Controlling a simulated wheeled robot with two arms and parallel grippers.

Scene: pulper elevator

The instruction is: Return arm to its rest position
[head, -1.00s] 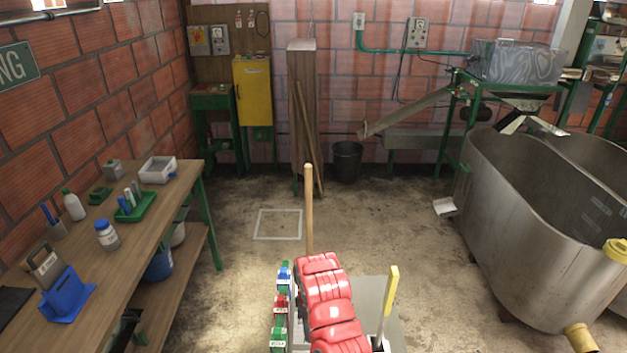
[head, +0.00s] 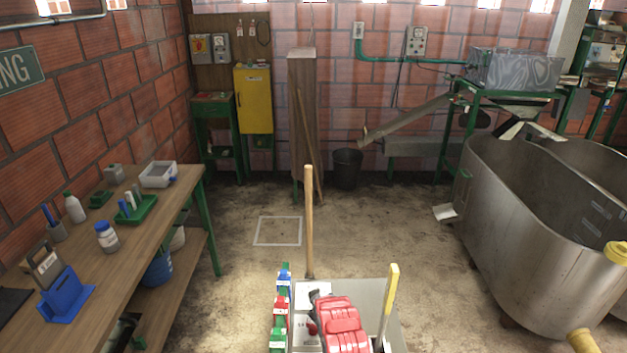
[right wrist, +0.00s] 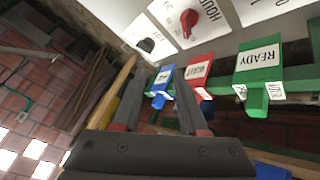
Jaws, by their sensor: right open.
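My right arm, red, comes up from the bottom middle of the head view, over a grey cart top (head: 362,290). Its gripper cannot be made out clearly there. In the right wrist view my right gripper (right wrist: 160,72) is open, with two dark fingers apart and nothing seen held between them. Beyond the fingers hang a blue tag (right wrist: 160,88), a red tag (right wrist: 199,72) and a green READY tag (right wrist: 259,62). The tags also show along the cart's left side in the head view (head: 279,308). My left gripper is not in view.
A white panel with a red knob (right wrist: 189,20) is close above the gripper. A wooden handle (head: 309,220) and a yellow-topped handle (head: 390,290) stand by the cart. A workbench (head: 150,235) is left, a steel tank (head: 530,230) right. The floor ahead is mostly clear.

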